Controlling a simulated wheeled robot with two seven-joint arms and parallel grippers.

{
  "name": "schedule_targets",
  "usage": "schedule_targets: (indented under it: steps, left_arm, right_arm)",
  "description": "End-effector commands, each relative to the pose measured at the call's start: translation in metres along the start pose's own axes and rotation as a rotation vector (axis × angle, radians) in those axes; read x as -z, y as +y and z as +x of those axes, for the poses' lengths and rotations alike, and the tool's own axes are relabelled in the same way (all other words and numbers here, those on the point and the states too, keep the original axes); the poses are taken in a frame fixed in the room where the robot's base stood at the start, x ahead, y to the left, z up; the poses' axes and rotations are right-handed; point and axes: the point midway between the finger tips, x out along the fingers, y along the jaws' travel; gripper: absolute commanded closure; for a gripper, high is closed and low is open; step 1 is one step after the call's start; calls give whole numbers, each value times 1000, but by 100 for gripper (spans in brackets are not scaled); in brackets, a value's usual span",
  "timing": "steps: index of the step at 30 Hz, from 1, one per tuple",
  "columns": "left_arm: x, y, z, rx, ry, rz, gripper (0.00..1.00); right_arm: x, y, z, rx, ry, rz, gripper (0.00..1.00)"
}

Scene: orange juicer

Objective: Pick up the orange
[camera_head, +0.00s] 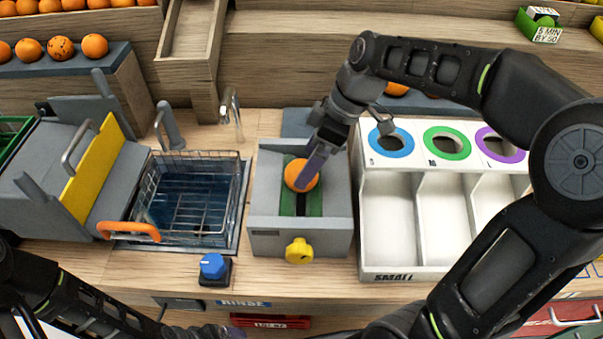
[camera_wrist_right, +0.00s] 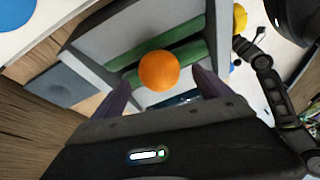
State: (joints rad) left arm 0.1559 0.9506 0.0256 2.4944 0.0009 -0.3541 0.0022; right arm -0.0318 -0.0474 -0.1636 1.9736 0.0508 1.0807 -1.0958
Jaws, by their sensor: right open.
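The orange (camera_head: 302,174) rests on green strips in the middle of a grey box-like station (camera_head: 262,208). My right gripper (camera_head: 311,170) reaches down over it from the upper right, and one finger overlaps the orange in the head view. In the right wrist view the orange (camera_wrist_right: 159,71) lies ahead of the fingertips, roughly midway between the two spread fingers (camera_wrist_right: 160,86). The right gripper is open and holds nothing. Whether a finger touches the orange I cannot tell. My left arm shows at the lower left; its gripper jaws are not clearly visible.
A sink with a wire basket (camera_head: 197,190) is left of the station. A white bin unit (camera_head: 388,232) with coloured rings stands close on the right. A yellow knob (camera_head: 299,251) and blue knob (camera_head: 213,265) are in front. More oranges (camera_head: 61,48) lie on shelves behind.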

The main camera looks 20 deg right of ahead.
Motion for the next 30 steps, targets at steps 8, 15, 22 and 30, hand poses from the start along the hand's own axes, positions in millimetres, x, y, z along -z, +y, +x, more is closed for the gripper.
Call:
schedule_targets:
  steps: [8, 15, 22, 30]
  left_arm:
    - [-1, 3, -10, 2, -2, -2, 10]
    - [-2, 4, -12, 4, -4, -3, 10]
    - [-2, 3, -11, 4, -4, -3, 10]
    - [-2, 3, -11, 4, -4, -3, 10]
  right_arm:
    - [0, -1, 24, 4, -3, 0, 12]
    - [0, 0, 51, 0, -1, 1, 12]
    - [0, 0, 52, -1, -1, 1, 12]
    - [0, 0, 52, -1, -1, 1, 12]
